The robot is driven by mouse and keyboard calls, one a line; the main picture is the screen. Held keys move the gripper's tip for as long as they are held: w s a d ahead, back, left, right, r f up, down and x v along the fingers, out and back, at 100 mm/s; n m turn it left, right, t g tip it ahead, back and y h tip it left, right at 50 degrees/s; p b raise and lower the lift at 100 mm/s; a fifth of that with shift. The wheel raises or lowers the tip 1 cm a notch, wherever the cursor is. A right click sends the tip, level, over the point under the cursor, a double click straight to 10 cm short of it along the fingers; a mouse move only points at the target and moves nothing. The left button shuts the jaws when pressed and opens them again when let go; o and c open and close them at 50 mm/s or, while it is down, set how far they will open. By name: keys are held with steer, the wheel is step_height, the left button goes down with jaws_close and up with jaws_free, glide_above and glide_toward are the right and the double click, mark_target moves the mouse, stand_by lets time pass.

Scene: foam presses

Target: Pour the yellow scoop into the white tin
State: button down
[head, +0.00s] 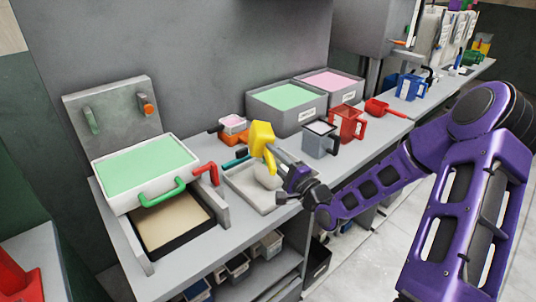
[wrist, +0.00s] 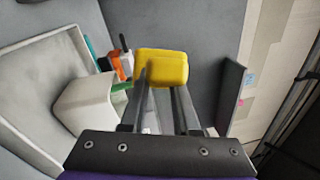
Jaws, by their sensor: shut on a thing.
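The yellow scoop (head: 262,136) is held up above the bench, with its bowl at the top and its handle running down towards my gripper (head: 282,168). My gripper is shut on it. In the wrist view the scoop (wrist: 162,66) is at the fingertips of my gripper (wrist: 160,92). The white tin (head: 266,177) stands in a pale tray (head: 242,189), below the scoop and partly hidden by the scoop and gripper. In the wrist view the tin (wrist: 86,106) is left of the fingers. I cannot see inside the scoop or the tin.
Behind are grey bins of green (head: 286,96) and pink material (head: 330,80). A grey jug (head: 320,141) and red jug (head: 347,124) stand close to the right.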

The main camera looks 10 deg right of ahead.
steer(key=shift+d+m+t, duration=0.25)
steer(key=shift+m+t, duration=0.25)
steer(key=shift+m, duration=0.4)
stand_by(0.5)
